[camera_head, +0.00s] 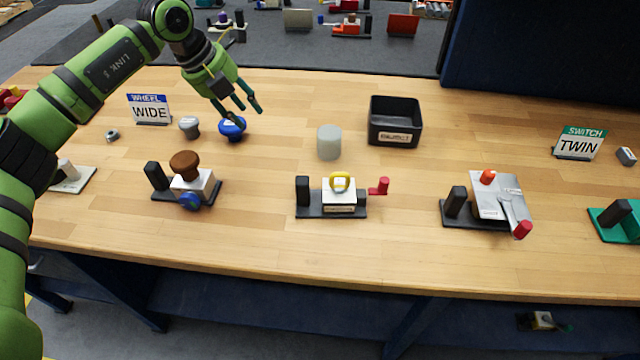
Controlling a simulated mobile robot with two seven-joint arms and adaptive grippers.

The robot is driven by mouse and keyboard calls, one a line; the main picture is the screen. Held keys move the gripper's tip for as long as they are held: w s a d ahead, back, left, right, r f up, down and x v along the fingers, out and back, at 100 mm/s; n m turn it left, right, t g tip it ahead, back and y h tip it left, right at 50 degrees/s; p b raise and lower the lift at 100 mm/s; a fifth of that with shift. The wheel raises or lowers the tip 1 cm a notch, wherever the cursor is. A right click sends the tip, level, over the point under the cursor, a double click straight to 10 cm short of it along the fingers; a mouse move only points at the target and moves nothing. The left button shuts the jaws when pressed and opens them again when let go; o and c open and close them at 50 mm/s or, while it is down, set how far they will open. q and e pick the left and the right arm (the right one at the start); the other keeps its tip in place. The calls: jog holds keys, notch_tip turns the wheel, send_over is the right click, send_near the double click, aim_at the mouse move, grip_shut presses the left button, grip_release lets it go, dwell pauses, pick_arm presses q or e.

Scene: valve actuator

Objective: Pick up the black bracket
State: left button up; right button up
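Three black bracket-like bases with an upright post stand on the wooden table. The left black bracket (156,177) carries a white block with a brown knob and a blue knob. The middle black bracket (303,191) carries a white block with a yellow ring and a red-ended lever. The right black bracket (455,202) sits beside a silver cover with red parts. I cannot tell which one the task means. My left gripper (249,113) is open and empty, its fingers apart, just above and beside a blue knob (232,129). My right gripper is not in view.
A black bin (395,121) and a grey cylinder (329,142) stand behind the middle bracket. A grey knob (189,127), a WIDE sign (150,108) and a TWIN sign (579,143) stand at the back. A teal base (612,222) is far right. The table's front strip is clear.

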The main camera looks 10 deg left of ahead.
aim_at(302, 179)
pick_arm(q)
jog(key=s+d+g+y, duration=0.1)
jog(key=s+d, duration=0.1)
jog(key=d, duration=0.2)
jog(key=s+d+g+y, duration=0.1)
jog(key=s+d, duration=0.2)
jog(key=d, duration=0.1)
jog(key=s+d+g+y, duration=0.1)
jog(key=s+d, duration=0.2)
jog(key=d, duration=0.1)
jog(key=shift+s+d+f, duration=0.15)
jog(key=shift+d+f, duration=0.05)
jog(key=shift+d, duration=0.1)
jog(key=shift+y, duration=0.3)
notch_tip(302, 179, down, 5)
jog(key=shift+s+r, duration=0.1)
jog(key=shift+f, duration=3.6)
grip_shut()
grip_release()
jog(key=shift+d, duration=0.1)
jog(key=shift+r, duration=0.15)
